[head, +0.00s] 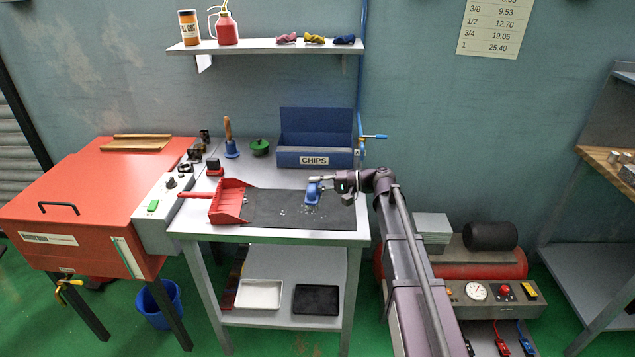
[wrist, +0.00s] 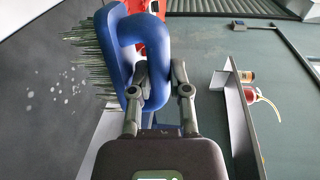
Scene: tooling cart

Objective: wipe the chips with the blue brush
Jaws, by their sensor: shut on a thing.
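The blue brush (head: 312,192) is held by my gripper (head: 320,181) over the right part of the black mat (head: 265,222). In the wrist view the brush (wrist: 122,40) has a blue looped handle and grey-green bristles pointing left at the mat. My gripper (wrist: 162,95) is shut on the handle. Pale chips (head: 305,209) lie on the mat just below the brush; they also show in the wrist view (wrist: 58,88). I cannot tell whether the bristles touch the mat. A red dustpan (head: 228,203) sits at the mat's left end.
A blue bin labelled CHIPS (head: 315,158) stands at the back of the cart, with a blue-handled brush or tool (head: 231,147) and a green pot (head: 260,147) to its left. A red cabinet (head: 100,190) adjoins on the left. The mat's middle is clear.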

